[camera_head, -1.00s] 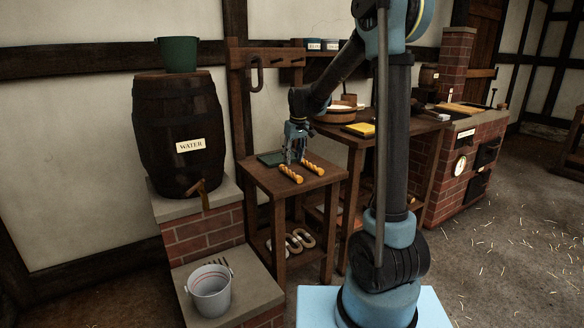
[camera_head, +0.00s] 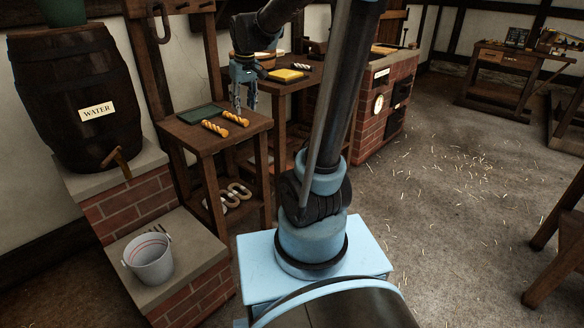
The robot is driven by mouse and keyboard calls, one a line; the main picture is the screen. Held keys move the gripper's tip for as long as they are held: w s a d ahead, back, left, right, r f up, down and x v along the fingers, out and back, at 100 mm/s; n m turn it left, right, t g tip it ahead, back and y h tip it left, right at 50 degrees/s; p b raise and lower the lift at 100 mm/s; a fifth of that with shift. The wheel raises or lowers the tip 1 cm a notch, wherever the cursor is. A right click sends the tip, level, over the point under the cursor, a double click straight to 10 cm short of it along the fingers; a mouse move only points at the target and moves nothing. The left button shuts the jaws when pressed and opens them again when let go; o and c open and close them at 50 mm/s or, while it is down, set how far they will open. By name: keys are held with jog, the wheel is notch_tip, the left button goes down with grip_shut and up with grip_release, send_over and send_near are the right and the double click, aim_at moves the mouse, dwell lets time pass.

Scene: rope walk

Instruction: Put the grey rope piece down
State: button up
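My gripper (camera_head: 244,105) hangs fingers-down above the right side of a small wooden stand (camera_head: 190,136). Its fingers look apart, with no rope piece visible between them. A short pale grey piece (camera_head: 302,66), which looks like twisted rope, lies on the table behind (camera_head: 290,84), beside a yellow block.
A dark green tray (camera_head: 201,113) lies at the back of the stand top. Pale rings (camera_head: 236,195) are on its lower shelf. A WATER barrel (camera_head: 75,95) stands left, with a grey bucket (camera_head: 149,259) on the low ledge. The floor at right (camera_head: 440,160) is mostly clear.

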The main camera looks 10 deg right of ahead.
jog(key=s+d+f+m, duration=0.1)
jog(key=s+d+f, duration=0.3)
jog(key=s, duration=0.4)
jog(key=s+d+f+m, duration=0.2)
jog(key=s+d+f, duration=0.1)
jog(key=s, duration=0.6)
jog(key=s+d+f+m, duration=0.1)
jog(key=s+d+f, duration=0.3)
jog(key=s, duration=0.4)
jog(key=shift+s+d+f+m+h, duration=0.3)
jog(key=shift+s+f+h, duration=0.1)
jog(key=shift+f, duration=0.5)
